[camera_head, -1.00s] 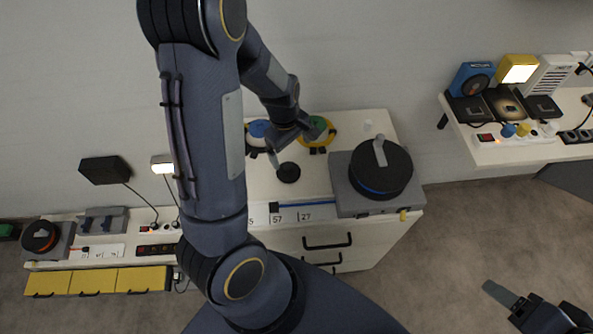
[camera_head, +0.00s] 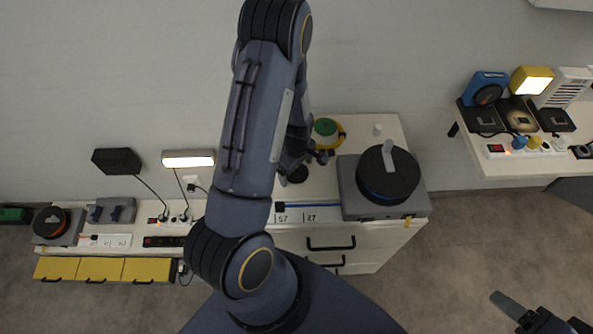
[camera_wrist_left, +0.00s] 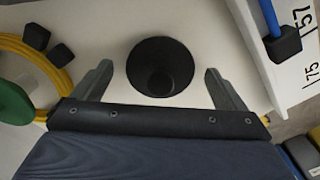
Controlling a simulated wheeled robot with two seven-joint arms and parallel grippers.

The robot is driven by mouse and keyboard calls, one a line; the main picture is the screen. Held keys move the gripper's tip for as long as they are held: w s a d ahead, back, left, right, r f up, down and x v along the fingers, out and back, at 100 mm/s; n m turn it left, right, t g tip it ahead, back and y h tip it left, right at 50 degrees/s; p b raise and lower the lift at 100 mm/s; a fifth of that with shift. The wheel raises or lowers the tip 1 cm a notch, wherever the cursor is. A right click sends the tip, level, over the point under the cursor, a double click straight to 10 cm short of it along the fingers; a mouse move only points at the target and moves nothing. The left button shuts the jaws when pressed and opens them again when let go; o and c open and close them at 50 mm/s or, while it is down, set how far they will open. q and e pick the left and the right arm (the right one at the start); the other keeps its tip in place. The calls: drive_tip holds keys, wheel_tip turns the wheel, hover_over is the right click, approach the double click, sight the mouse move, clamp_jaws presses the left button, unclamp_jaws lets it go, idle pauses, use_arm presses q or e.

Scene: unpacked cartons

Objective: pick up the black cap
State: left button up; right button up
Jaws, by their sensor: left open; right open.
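The black cap (camera_wrist_left: 160,66) is a round black piece on the white cabinet top. In the left wrist view it lies between and slightly beyond the fingers of my open left gripper (camera_wrist_left: 162,88), with gaps on both sides. In the head view the cap (camera_head: 298,175) is partly hidden by my left arm, and my left gripper (camera_head: 300,160) is right beside or above it. My right gripper (camera_head: 510,305) is at the lower right, over the floor and far from the cap; only part of it shows.
A grey box with a black disc (camera_head: 388,173) stands right of the cap. A green spool with yellow cable (camera_head: 326,128) lies behind it. A numbered strip (camera_head: 300,215) with a blue cable runs along the front edge. A small white piece (camera_head: 378,130) stands at the back right.

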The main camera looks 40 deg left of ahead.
use_arm(q)
drive_tip(key=shift+c, duration=0.2)
drive_tip(key=c, duration=1.1)
drive_tip(key=shift+r, duration=0.1)
drive_tip(key=shift+r, duration=0.5)
wheel_tip(320, 180, up, 3)
drive_tip(key=shift+s+d+f+b, duration=0.1)
drive_tip(key=shift+d+f+b, duration=0.1)
drive_tip(key=shift+b, duration=0.3)
drive_tip(key=s+d+r+p, duration=0.2)
drive_tip(key=s+d+r, duration=0.5)
drive_tip(key=s+r, duration=0.2)
drive_tip(key=s, duration=0.2)
drive_tip(key=shift+s+r, duration=0.15)
drive_tip(key=shift+s, duration=0.25)
drive_tip(key=shift+a, duration=0.1)
